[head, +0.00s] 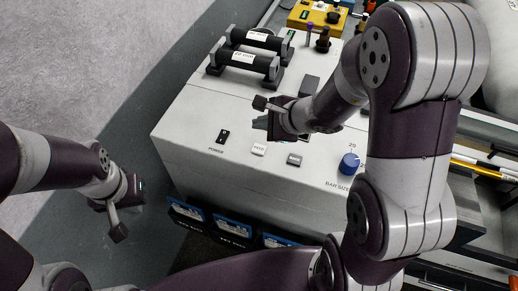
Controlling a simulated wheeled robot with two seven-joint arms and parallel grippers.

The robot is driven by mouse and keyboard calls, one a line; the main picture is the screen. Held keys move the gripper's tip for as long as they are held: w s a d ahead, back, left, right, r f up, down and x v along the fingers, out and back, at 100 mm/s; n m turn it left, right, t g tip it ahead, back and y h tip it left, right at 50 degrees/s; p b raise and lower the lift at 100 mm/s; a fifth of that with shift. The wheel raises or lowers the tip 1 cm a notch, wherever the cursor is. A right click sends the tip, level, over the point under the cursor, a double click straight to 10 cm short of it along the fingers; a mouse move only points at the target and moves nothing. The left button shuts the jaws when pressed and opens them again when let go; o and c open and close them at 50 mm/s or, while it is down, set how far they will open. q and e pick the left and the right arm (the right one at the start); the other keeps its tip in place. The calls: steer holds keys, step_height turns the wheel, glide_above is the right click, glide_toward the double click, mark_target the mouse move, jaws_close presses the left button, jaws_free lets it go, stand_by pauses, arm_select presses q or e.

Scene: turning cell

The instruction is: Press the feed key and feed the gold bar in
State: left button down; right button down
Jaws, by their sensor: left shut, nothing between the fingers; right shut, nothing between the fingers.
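The feed key (259,149) is a small white button, apparently lettered FEED, on top of the white cabinet. My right gripper (262,103) is shut and empty, above the cabinet top and behind the feed key in the picture, apart from it. My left gripper (118,232) is shut and empty, over the floor left of the cabinet. A yellow-gold bar (482,170) lies at the right, beyond my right arm, beside a pale rod; my arm hides its left part.
The white cabinet (200,110) carries a black power switch (223,136), a grey key (294,160) and a blue bar-size knob (349,163). Two black rollers (245,62) stand at its back left. Blue-labelled boxes (232,223) sit below its front. Floor at left is clear.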

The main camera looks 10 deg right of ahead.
mark_target(262, 151)
step_height(262, 151, down, 7)
steer(key=b, duration=0.5)
steer(key=shift+r, duration=0.15)
steer(key=shift+f+b, duration=0.25)
steer(key=shift+b, duration=0.25)
stand_by(1.1)
steer(key=shift+f+b, duration=0.4)
steer(key=shift+b, duration=0.2)
